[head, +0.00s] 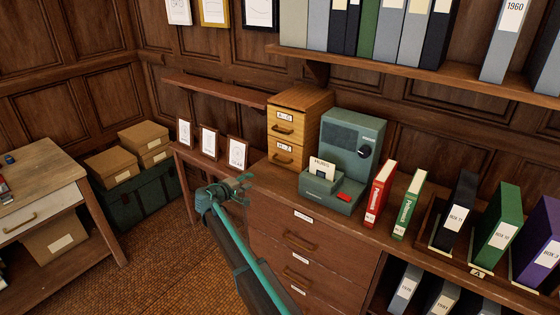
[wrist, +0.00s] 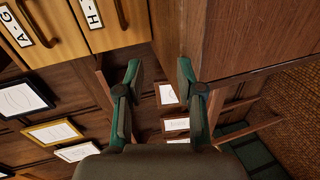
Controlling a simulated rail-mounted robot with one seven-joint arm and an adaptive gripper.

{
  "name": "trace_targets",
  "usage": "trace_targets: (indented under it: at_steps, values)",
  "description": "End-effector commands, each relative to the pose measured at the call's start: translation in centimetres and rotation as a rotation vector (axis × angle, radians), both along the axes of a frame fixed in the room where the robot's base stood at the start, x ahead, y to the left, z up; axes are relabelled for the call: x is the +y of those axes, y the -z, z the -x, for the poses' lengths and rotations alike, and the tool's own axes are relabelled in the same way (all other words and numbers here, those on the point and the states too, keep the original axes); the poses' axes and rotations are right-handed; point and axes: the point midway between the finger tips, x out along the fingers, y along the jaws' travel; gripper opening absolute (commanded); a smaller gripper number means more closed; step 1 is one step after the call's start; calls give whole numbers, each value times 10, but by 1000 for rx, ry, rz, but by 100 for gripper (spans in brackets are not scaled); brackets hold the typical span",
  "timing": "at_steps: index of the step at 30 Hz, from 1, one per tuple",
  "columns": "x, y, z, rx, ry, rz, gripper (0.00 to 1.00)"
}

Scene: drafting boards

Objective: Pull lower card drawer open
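A light wooden card box (head: 313,98) stands on the brown cabinet, with two stacked drawers. The lower card drawer (head: 282,155) has a white label starting with H and a small brown handle; it looks shut. In the wrist view its front (wrist: 106,38) shows sideways at the top. The upper drawer (head: 284,128), labelled A-G, also looks shut. My gripper (head: 245,186) is in front of the cabinet, left of and below the lower drawer, not touching its handle. In the wrist view my gripper (wrist: 158,74) is open, with nothing between its fingers.
A green-grey machine (head: 352,140) with a card holder stands right of the box, followed by red and green books (head: 381,190). Framed cards (head: 209,140) stand on a low table at left. A wall shelf (head: 215,90) is behind. The floor (head: 160,260) left of my arm is clear.

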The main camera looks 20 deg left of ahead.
Motion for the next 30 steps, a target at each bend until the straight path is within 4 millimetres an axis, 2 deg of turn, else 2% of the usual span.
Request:
trace_targets:
  at_steps: [1,3,9,14,24,30]
  values:
    - [-10,-15,-15,-9,4,17,37]
    - [-22,-30,-30,-18,5,40,37]
    - [-39,-47,-54,-26,7,76,37]
    - [-42,-45,-69,-25,6,78,37]
    - [-55,-33,-124,-24,7,78,37]
    - [-61,-27,-146,-25,7,76,37]
